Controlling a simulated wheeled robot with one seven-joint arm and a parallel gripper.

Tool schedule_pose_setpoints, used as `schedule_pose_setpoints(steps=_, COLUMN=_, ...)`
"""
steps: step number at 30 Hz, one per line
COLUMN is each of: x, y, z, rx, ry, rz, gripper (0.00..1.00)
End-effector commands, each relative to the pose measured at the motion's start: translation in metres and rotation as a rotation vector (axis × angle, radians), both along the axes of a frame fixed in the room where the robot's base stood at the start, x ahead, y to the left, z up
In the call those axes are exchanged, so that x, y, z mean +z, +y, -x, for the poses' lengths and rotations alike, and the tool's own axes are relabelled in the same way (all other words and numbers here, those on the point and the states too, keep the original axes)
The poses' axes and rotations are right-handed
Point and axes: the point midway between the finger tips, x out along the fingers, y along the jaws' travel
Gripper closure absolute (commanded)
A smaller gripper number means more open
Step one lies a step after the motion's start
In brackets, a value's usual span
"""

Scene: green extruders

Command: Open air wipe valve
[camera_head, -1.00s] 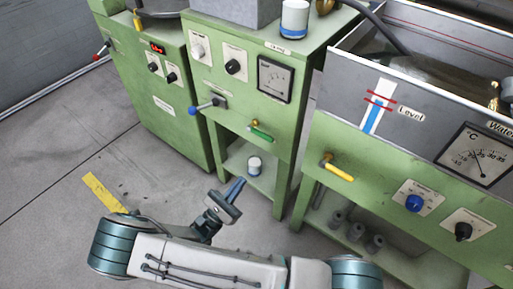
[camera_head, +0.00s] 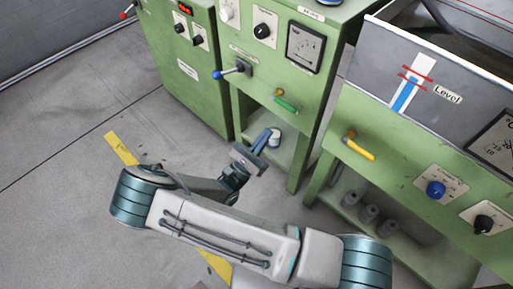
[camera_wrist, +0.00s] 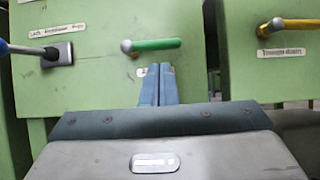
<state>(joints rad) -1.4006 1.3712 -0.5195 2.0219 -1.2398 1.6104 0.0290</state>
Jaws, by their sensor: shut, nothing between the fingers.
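A valve with a green handle (camera_head: 286,103) sits on the front of the middle green cabinet. In the wrist view the green handle (camera_wrist: 155,44) lies horizontal, pointing right from its round metal pivot. A label behind my fingertips is mostly hidden, so I cannot read which valve is the air wipe one. A yellow-handled valve (camera_head: 358,147) is on the right cabinet; its handle (camera_wrist: 296,23) also shows in the wrist view. My gripper (camera_head: 266,137) is shut and empty, in front of the middle cabinet. In the wrist view its blue fingertips (camera_wrist: 158,70) are just below the green handle, apparently apart from it.
A blue-knobbed lever (camera_head: 230,72) sticks out left of the green handle. The right cabinet carries a blue knob (camera_head: 436,188) and a black knob (camera_head: 484,223). The floor at left is clear.

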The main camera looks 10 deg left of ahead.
Motion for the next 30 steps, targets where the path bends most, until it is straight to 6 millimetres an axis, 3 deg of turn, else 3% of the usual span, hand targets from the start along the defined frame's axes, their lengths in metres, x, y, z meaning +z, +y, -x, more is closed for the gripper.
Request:
schedule_pose_setpoints(steps=6, x=0.022, y=-0.023, z=-0.028, rx=-0.001, ry=-0.002, rz=-0.001, gripper=1.0)
schedule_pose_setpoints(steps=12, x=0.036, y=-0.034, z=-0.043, rx=0.0, ry=-0.002, rz=0.0, gripper=1.0)
schedule_pose_setpoints(steps=30, x=0.042, y=-0.037, z=-0.047, rx=0.001, ry=0.007, rz=0.009, gripper=1.0)
